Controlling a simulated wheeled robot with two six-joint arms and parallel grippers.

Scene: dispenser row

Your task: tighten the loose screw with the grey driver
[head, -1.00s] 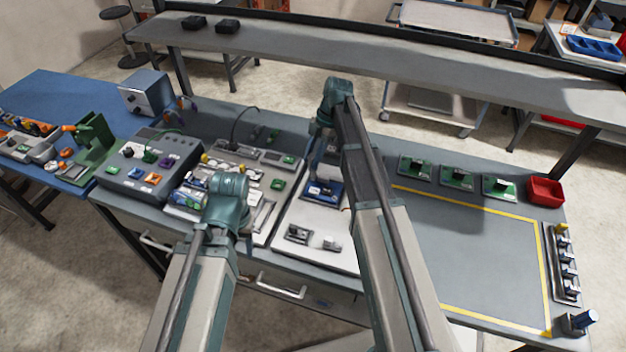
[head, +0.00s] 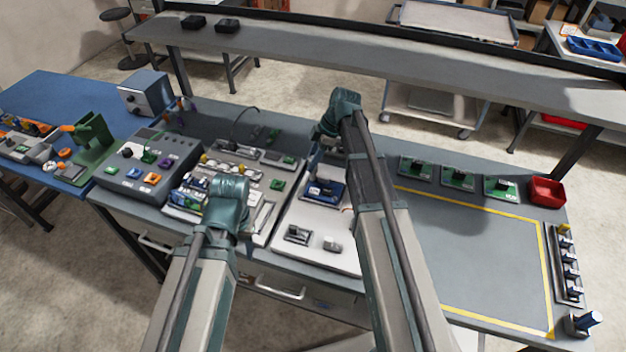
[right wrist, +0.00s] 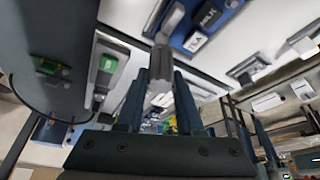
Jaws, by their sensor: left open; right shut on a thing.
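My right gripper (right wrist: 158,100) is shut on the grey driver (right wrist: 161,64), which stands out between its fingers in the right wrist view. The driver's far end lies near the edge of a blue device (right wrist: 200,32) with labelled keys; I cannot tell whether they touch. In the head view the blue device (head: 325,191) sits on a white board, below the right wrist, and my right arm hides most of that gripper. My left arm's wrist (head: 228,196) is over the grey tool tray, its jaws mostly hidden beneath. The loose screw is too small to make out.
The white board (head: 290,258) also carries two small grey parts. A grey tray (head: 262,232) and a dark control box (head: 135,180) lie left. The yellow-outlined area (head: 480,250) is clear.

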